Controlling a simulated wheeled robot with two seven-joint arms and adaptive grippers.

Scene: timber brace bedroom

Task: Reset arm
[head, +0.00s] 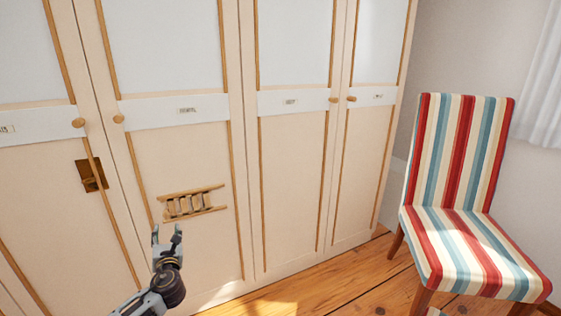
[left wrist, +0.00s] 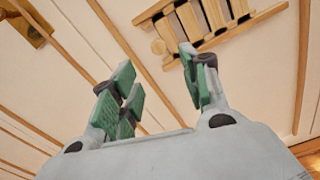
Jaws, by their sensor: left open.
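My left gripper (head: 167,236) is raised in front of the cream wardrobe doors (head: 290,180) in the head view. Its two fingers point up and stand apart, with nothing between them. In the left wrist view the green-padded fingers (left wrist: 155,90) are also apart and empty. A small wooden ladder-shaped piece (head: 191,203) is on a wardrobe door, above and right of the gripper. It also shows in the left wrist view (left wrist: 210,25), beyond the fingertips. I cannot tell how far the fingers are from the door. My right gripper is not in view.
A brown latch plate (head: 91,175) and wooden knobs (head: 78,123) are on the doors. A red, cream and blue striped chair (head: 465,170) stands at the right. Bare wooden floor (head: 300,293) lies between the wardrobe and the chair.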

